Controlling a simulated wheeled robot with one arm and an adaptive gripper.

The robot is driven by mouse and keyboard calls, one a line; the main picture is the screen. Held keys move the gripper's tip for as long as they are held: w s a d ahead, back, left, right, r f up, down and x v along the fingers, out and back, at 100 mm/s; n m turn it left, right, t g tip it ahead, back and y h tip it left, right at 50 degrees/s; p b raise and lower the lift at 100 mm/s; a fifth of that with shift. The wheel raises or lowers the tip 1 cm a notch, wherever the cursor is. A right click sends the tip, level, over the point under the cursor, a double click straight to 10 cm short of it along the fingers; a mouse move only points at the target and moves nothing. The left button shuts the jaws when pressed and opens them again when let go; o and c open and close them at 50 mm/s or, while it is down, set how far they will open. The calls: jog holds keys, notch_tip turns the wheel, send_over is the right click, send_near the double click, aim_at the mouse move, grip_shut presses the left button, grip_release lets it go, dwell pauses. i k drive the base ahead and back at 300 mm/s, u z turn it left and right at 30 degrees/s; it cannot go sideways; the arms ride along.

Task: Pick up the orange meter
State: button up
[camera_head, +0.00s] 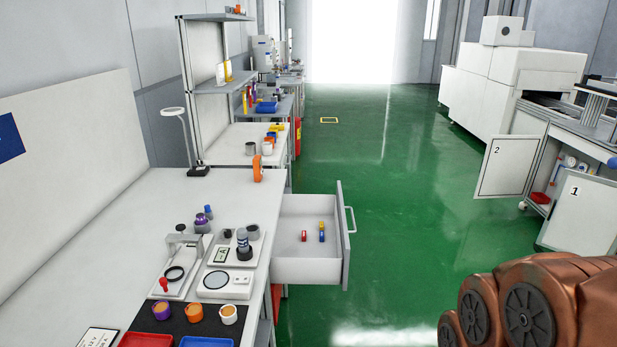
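An orange upright object (257,168), which looks like the orange meter, stands near the right edge of the white workbench (150,225), towards its far end. It is small in the view and its face cannot be made out. Nothing touches it from above. My gripper is not in view. Only a copper-coloured part of my arm shows at the lower right, well apart from the bench.
An open drawer (309,273) with several small coloured items juts out from the bench. Fixtures and cups (229,314) crowd the near bench. A lamp stand (198,171) is left of the orange object. Green floor (390,200) is clear to the right.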

aim_at(257, 161)
jog(key=u, duration=0.35)
jog(key=k, duration=0.2)
jog(key=z, duration=0.85)
jog(key=i, duration=1.6)
jog(key=u, duration=1.5)
jog(key=i, duration=0.95)
jog(key=u, duration=0.95)
